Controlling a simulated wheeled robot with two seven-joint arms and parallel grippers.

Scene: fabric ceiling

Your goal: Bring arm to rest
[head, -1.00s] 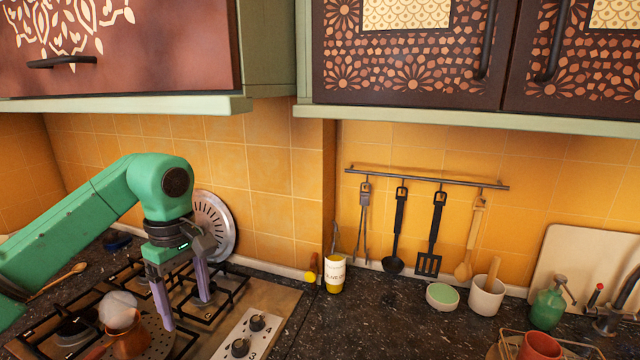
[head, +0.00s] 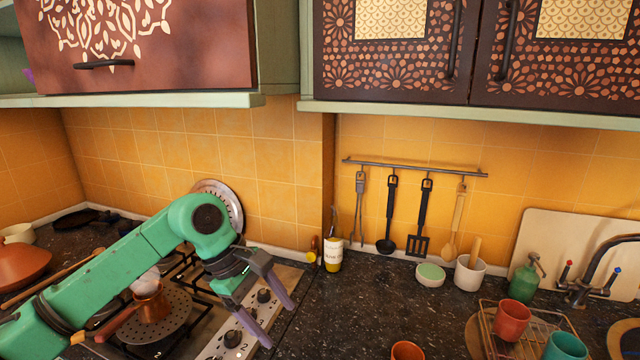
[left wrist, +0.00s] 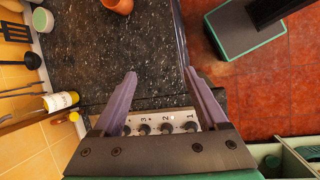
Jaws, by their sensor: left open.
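My left arm comes in from the left across the stove in the head view. Its gripper (head: 280,326) is open, with two purple fingers spread apart and nothing between them. It hangs over the front right of the stove (head: 215,343), by the knobs and the edge of the dark counter. In the left wrist view the open fingers (left wrist: 160,73) point over the counter and its front edge, with the row of knobs (left wrist: 165,128) below them. My right gripper is in neither view.
A copper pot (head: 148,298) stands on the stove under my left arm. An oil bottle (head: 333,250), a white mortar (head: 469,273) and a green soap bottle (head: 524,279) stand near the wall. A dish rack (head: 489,343) holds cups. The counter's middle is mostly clear.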

